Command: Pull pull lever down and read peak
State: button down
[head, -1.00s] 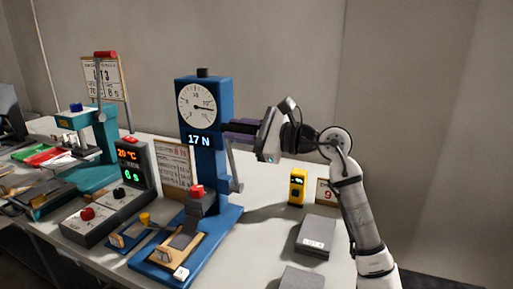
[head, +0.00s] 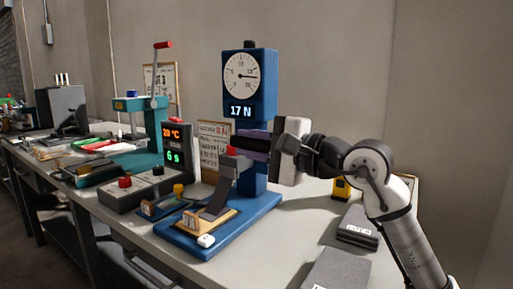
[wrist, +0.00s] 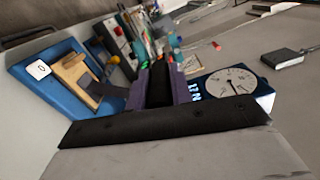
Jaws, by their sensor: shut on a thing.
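The blue tester (head: 259,182) stands on the bench with a round dial (head: 240,76) and a display (head: 241,111) reading 17 N. The dial needle points right. My gripper (head: 252,146) is at the right front of its column, below the display. Its purple fingers are shut on the dark pull lever (wrist: 159,85), seen between them in the wrist view. The rest of the lever is hidden by the gripper. A red-topped clamp (head: 231,151) sits left of my fingers, with a dark strip (head: 217,200) running down to the tan plate.
A grey control box (head: 131,190) with a lit readout (head: 174,145) stands left of the tester. A teal press (head: 138,129) is farther left. Grey blocks (head: 340,268) and a yellow device (head: 341,188) lie on the right, near my arm.

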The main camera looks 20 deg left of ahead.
jog(key=shift+s+f, duration=0.2)
jog(key=shift+f, duration=0.2)
jog(key=shift+a+n, duration=0.1)
jog(key=shift+n, duration=0.2)
jog(key=c, duration=1.3)
grip_release()
jog(key=shift+o, duration=0.2)
jog(key=shift+d, duration=0.2)
jog(key=shift+s+d, duration=0.1)
jog(key=shift+d, duration=0.2)
jog(key=v, duration=1.3)
jog(key=shift+s, duration=0.1)
